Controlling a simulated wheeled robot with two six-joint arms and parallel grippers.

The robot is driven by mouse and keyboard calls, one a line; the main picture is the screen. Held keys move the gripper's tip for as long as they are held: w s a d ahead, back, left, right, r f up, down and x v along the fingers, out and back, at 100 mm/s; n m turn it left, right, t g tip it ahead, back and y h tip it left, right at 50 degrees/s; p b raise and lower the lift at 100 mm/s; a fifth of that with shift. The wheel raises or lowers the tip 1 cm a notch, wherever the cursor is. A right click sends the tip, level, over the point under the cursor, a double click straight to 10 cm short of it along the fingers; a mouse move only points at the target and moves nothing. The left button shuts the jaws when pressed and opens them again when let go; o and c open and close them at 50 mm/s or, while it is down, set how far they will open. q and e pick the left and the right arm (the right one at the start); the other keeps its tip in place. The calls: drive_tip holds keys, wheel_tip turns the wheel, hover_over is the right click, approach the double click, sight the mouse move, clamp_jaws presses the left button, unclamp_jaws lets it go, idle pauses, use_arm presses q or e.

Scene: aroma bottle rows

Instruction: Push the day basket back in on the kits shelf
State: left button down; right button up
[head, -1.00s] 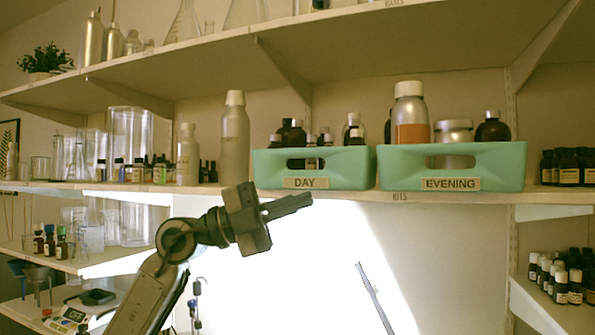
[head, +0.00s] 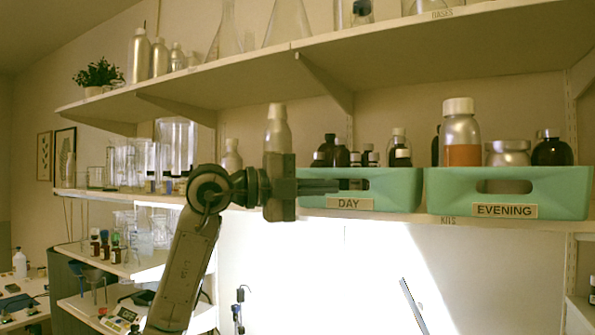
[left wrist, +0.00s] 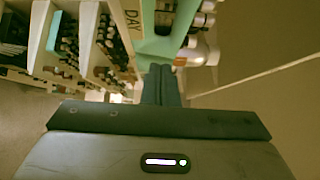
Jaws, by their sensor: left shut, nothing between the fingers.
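The day basket (head: 395,190) is a teal bin with a "DAY" label and a handle slot. It stands on the kits shelf (head: 385,217) with small dark bottles in it, its front near the shelf edge. My left gripper (head: 337,186) is shut and empty, level with the basket. Its fingers overlap the basket's front near the handle slot and hide part of its left end. In the left wrist view the shut fingers (left wrist: 161,72) reach to the teal basket (left wrist: 158,47); I cannot tell whether they touch it. My right gripper is not in view.
The teal evening basket (head: 575,195) stands close on the right. A pale bottle (head: 277,130) is behind my gripper, left of the day basket. Glassware (head: 175,148) is further left. An upper shelf (head: 400,50) hangs above.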

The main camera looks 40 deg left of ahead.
sight(361, 185)
use_arm(q)
drive_tip(key=w+p, duration=0.2)
drive_tip(key=w, duration=0.3)
drive_tip(key=shift+w+p, duration=0.2)
drive_tip(key=shift+p, duration=0.2)
drive_tip(key=shift+d, duration=0.1)
